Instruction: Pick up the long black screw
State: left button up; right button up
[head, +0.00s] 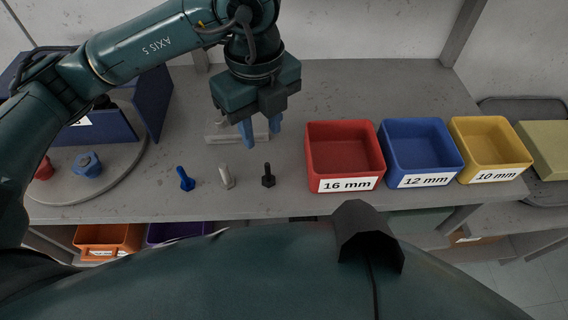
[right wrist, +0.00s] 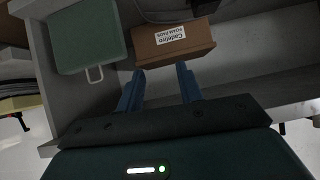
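The long black screw (head: 268,175) stands upright on the grey bench in the head view, right of a white screw (head: 226,176) and a blue screw (head: 186,179). My left gripper (head: 260,133) hangs above and behind the screws, with its blue fingers pointing down. Its fingers are apart and nothing shows between them. My right gripper (right wrist: 160,88) shows in the right wrist view with its blue fingers apart and empty. It faces a shelf away from the screws.
Red (head: 344,157), blue (head: 420,153) and yellow (head: 490,149) bins stand right of the screws, labelled 16 mm, 12 mm and 10 mm. A round plate with knobs (head: 87,164) lies at left. A brown box (right wrist: 174,43) and a green box (right wrist: 87,35) sit on the shelf.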

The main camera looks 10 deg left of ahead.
aim_at(267, 164)
pick_arm(q)
jog(key=f, duration=0.6)
jog(key=shift+s+a, duration=0.1)
jog(key=shift+s, duration=0.15)
jog(key=shift+w+d+f+p, duration=0.1)
jog(key=shift+f+p, duration=0.2)
jog(key=shift+f, duration=0.8)
jog(key=shift+w+d+f+p, duration=0.15)
jog(key=shift+f+p, duration=0.2)
jog(key=shift+f, duration=0.75)
jog(key=shift+w+d+f+p, duration=0.1)
jog(key=shift+f+p, duration=0.2)
jog(key=shift+f, duration=0.8)
grip_shut()
